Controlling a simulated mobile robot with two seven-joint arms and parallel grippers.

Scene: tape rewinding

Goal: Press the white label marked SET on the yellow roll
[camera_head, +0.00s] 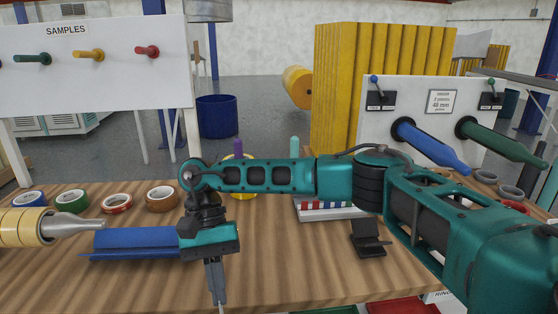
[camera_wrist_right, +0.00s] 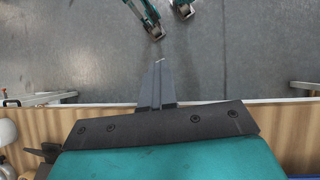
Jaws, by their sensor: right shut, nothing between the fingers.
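My right gripper (camera_head: 217,298) hangs down in front of the table's near edge, shut and empty. In the right wrist view its fingers (camera_wrist_right: 158,78) lie together past the table edge, over the grey floor. A small pale piece shows at the fingertips. A pale yellow roll with dark bands (camera_head: 22,228) sits on a grey spindle at the left edge of the head view, cut off by the frame. A yellow ring (camera_head: 241,194) stands behind my right arm, partly hidden. I see no label marked SET on either. My left gripper is not in view.
A blue trough (camera_head: 135,243) lies left of the right gripper. Several tape rolls, such as a brown one (camera_head: 162,199), lie behind it. A black stand (camera_head: 370,240) and a board with blue and green spindles (camera_head: 400,95) are to the right. Front table wood is mostly clear.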

